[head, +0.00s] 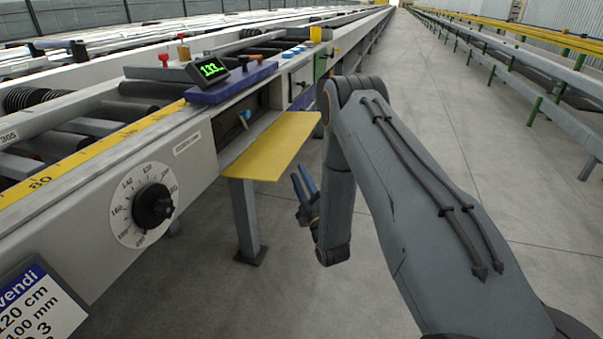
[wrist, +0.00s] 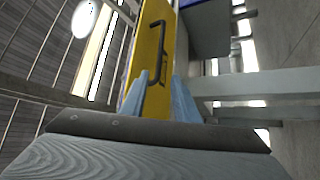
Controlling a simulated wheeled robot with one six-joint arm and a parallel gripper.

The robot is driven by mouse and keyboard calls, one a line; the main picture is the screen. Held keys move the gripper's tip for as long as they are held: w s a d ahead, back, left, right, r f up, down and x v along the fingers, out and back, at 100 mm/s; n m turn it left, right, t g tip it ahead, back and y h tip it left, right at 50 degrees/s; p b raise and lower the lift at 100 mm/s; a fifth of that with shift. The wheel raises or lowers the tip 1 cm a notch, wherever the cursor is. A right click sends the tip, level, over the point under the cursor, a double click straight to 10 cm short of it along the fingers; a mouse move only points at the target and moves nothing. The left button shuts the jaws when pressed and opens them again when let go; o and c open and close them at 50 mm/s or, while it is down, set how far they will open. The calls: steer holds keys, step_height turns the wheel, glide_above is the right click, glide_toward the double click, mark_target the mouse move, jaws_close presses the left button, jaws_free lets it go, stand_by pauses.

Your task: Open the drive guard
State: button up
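The drive guard (head: 272,146) is a yellow panel that stands out, roughly level, from the machine's side. The recess (head: 243,125) behind it is uncovered. In the wrist view the guard's yellow face (wrist: 150,48) carries a dark bar handle (wrist: 158,38). My gripper (head: 305,182) has blue fingers and is below the guard's right end, apart from the panel in the head view. In the wrist view the fingers (wrist: 162,78) are spread, with the yellow face and the handle's near end showing between them. I see nothing clamped.
A blue-handled part (head: 245,117) is in the recess. A dark dial (head: 153,206) is on the frame to the left. A green display (head: 210,69) stands on top. A table leg (head: 244,215) is beneath the guard. Open floor (head: 470,120) lies to the right.

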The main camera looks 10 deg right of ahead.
steer(key=shift+s+a+f, duration=0.5)
steer(key=shift+s+f, duration=0.25)
steer(key=shift+f, duration=0.1)
steer(key=shift+c, duration=0.3)
